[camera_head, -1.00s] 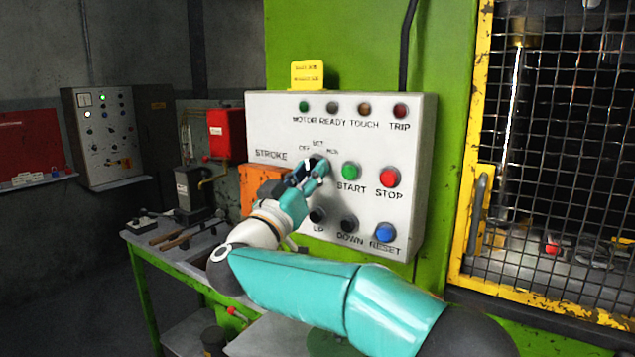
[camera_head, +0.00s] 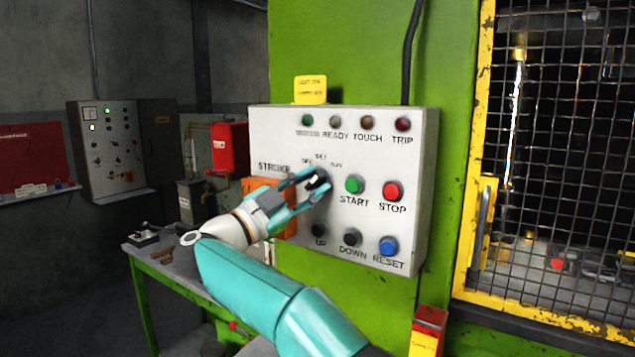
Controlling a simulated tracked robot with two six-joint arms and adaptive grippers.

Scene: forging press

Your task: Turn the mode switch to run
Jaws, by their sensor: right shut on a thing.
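The black mode switch (camera_head: 318,180) sits on the white control panel (camera_head: 415,235), below the labels OFF, SET and RUN. My right gripper (camera_head: 315,186), teal and grey, has its fingers around the switch knob and is shut on it. The fingers hide part of the knob, so I cannot tell which label it points to. My left gripper does not show.
The green START button (camera_head: 354,184) and red STOP button (camera_head: 392,191) are close to the right of the switch. The black UP (camera_head: 319,229) and DOWN (camera_head: 352,237) buttons and blue RESET button (camera_head: 388,246) are below. A yellow-framed mesh guard (camera_head: 560,170) stands right.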

